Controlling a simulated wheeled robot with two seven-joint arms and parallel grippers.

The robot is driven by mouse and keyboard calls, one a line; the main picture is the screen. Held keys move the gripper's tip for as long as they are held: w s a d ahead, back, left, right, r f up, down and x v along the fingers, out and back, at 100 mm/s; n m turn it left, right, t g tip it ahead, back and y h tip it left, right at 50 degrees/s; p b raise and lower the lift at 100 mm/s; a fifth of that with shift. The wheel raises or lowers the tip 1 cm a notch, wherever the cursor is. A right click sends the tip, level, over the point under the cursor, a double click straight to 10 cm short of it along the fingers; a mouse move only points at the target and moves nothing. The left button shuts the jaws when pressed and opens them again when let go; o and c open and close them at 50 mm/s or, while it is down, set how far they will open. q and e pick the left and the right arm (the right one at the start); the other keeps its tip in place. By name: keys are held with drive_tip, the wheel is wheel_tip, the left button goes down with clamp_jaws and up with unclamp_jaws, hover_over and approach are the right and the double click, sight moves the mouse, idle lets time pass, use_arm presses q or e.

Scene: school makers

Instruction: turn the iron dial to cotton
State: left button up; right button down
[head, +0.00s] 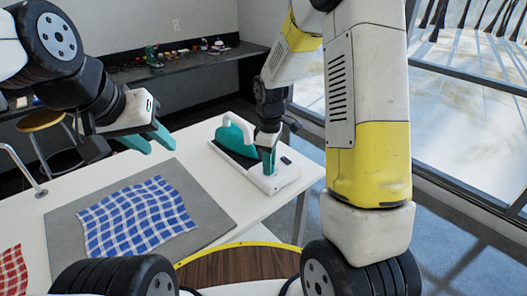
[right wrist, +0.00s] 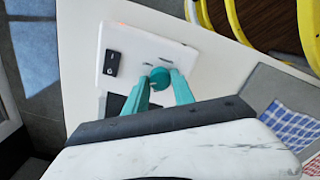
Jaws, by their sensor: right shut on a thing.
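The iron (head: 236,132), teal with a white handle, sits on a white base (head: 285,178) at the right end of the white table. In the right wrist view the round teal dial (right wrist: 160,77) stands on the white base (right wrist: 128,42), with small marks around it. My right gripper (right wrist: 162,84) is shut on the dial, one teal finger on each side. In the head view my right gripper (head: 268,166) reaches down to the base and hides the dial. The marks are too small to read. My left gripper (head: 155,142) is open and empty above the table.
A grey mat (head: 212,208) with a blue checked cloth (head: 136,216) lies left of the base. A red checked cloth (head: 10,272) is at the far left. A black switch (right wrist: 112,63) sits beside the dial. A stool (head: 40,122) stands behind the table.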

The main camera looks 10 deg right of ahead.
drive_tip(key=m, duration=2)
drive_tip(key=shift+m, duration=1.9)
drive_tip(key=c, duration=1.1)
unclamp_jaws()
drive_tip(key=shift+o, duration=0.2)
